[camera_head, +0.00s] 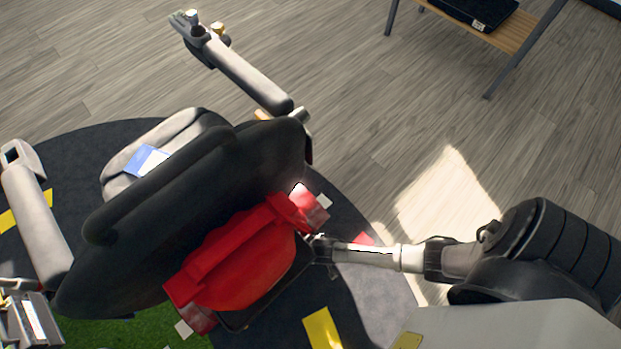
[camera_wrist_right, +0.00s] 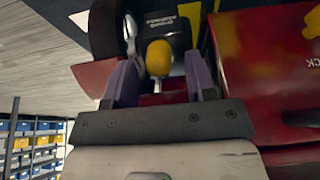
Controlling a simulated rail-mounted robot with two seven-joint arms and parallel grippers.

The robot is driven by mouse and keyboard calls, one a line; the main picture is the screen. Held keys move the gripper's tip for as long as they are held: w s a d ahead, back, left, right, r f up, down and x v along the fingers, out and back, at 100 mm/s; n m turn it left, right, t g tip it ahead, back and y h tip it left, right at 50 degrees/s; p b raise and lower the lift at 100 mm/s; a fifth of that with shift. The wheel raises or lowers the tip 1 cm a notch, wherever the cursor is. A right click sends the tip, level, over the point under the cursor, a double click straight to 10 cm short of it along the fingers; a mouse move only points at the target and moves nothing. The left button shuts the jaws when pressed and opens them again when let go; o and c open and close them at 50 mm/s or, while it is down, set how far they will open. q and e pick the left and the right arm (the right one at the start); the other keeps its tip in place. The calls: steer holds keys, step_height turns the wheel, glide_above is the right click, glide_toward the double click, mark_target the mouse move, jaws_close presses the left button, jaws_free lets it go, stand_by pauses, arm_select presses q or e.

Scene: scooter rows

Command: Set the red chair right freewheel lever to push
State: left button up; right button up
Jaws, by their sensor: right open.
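The red chair's red rear shell (camera_head: 240,265) sits behind its dark backrest (camera_head: 200,195) in the head view. My right gripper (camera_head: 318,246) is at the shell's right rear corner. In the right wrist view my right gripper (camera_wrist_right: 160,76) is open, with purple fingers. A yellow-knobbed lever (camera_wrist_right: 159,58) shows between the fingers, with a gap visible on both sides. The lever stands in front of a black housing with white print (camera_wrist_right: 168,25). Its base is partly hidden, and I cannot read its setting.
A black wheel (camera_wrist_right: 104,28) is left of the fingers and the red shell (camera_wrist_right: 265,75) is close on the right. The chair stands on a dark round mat (camera_head: 350,310). A bench (camera_head: 490,30) stands at the top right. Open wood floor (camera_head: 380,130) lies between.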

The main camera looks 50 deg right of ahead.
steer(key=shift+w+f, duration=0.15)
steer(key=shift+c, duration=0.3)
jaws_close()
stand_by(0.3)
